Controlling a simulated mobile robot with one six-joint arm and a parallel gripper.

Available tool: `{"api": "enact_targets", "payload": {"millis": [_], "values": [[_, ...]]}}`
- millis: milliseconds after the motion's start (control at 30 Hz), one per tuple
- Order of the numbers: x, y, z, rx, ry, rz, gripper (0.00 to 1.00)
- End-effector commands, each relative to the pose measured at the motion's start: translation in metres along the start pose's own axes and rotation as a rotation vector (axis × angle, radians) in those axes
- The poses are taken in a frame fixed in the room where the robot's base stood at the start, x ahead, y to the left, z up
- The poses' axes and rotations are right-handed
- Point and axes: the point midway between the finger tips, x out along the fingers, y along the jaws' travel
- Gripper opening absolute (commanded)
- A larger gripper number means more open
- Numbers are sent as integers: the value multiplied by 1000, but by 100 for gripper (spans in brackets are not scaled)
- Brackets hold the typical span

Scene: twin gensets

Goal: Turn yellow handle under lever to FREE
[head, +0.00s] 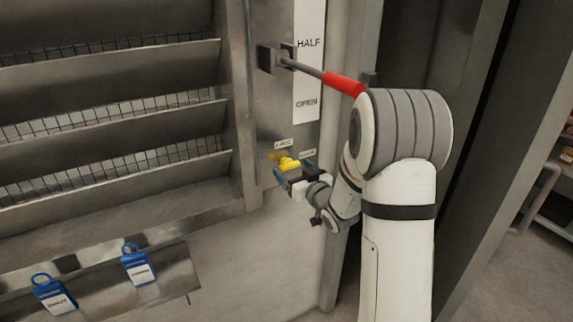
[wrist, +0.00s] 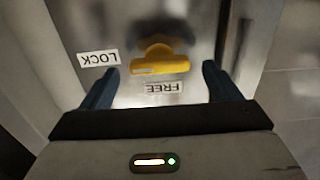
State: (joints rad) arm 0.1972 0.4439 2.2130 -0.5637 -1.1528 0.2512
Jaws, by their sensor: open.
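The yellow handle (head: 288,163) is mounted on the metal panel below the lever. In the wrist view the yellow handle (wrist: 160,62) lies between the two fingers, its bar running roughly across the picture. A LOCK label (wrist: 98,58) is beside it at the left and a FREE label (wrist: 164,88) is just below it; both read upside down. My gripper (head: 296,181) is open around the handle; in the wrist view its blue fingers (wrist: 160,84) stand clear on either side. The lever (head: 342,83) with a red grip points right and down, between HALF and OPEN.
A louvred metal grille (head: 110,118) fills the left. The red lever grip is close to my arm. A dark vertical frame stands at the right.

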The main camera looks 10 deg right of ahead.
Motion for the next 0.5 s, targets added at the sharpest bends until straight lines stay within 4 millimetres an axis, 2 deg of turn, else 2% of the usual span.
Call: {"api": "enact_targets", "payload": {"millis": [100, 200, 500], "values": [[18, -1, -1, 1, 0, -1, 84], [26, -1, -1, 0, 0, -1, 84], [32, -1, 0, 1, -1, 0, 84]]}}
